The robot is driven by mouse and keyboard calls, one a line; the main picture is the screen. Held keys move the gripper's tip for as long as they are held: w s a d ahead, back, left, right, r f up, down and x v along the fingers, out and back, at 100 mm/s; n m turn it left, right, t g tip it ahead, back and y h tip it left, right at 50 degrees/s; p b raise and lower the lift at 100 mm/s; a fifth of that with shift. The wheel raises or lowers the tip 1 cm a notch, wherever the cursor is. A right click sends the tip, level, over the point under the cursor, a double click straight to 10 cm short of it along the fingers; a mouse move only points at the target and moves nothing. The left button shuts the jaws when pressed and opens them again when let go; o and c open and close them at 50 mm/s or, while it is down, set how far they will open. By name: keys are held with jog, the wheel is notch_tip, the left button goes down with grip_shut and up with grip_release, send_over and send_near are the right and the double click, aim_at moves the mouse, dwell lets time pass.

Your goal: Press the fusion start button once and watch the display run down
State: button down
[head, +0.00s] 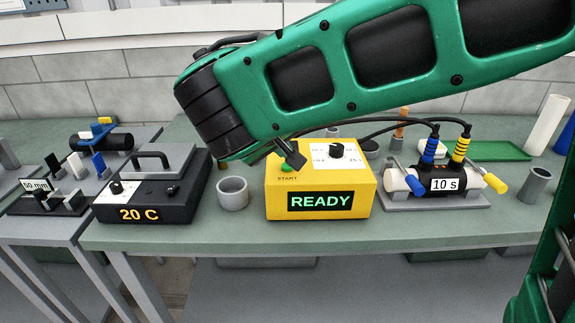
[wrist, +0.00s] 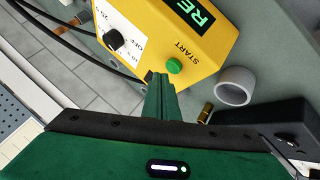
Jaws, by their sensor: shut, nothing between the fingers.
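The yellow fusion control box (head: 350,200) stands on the bench, and its front display (head: 320,201) reads READY in green. The green start button (head: 286,168) is on its top, above the word START, partly hidden by my gripper. My gripper (head: 295,158) is shut and empty, its tips close to the button. In the wrist view the button (wrist: 174,66) is fully visible just beyond and right of my fingertips (wrist: 156,77). The button does not look covered there, and I cannot tell whether the tips touch it. A black knob (head: 337,150) sits behind the button.
A grey ring (head: 233,193) stands left of the box, beside a black heater unit (head: 150,195) marked 20 C. A grey cup (head: 535,186) is farther right.

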aim_at(285, 173)
jog(key=shift+f, duration=0.15)
jog(key=shift+f, duration=0.2)
jog(key=shift+f, duration=0.4)
dwell(1.0)
jog(key=shift+r, duration=0.85)
jog(key=shift+r, duration=2.5)
jog(key=shift+s, duration=0.1)
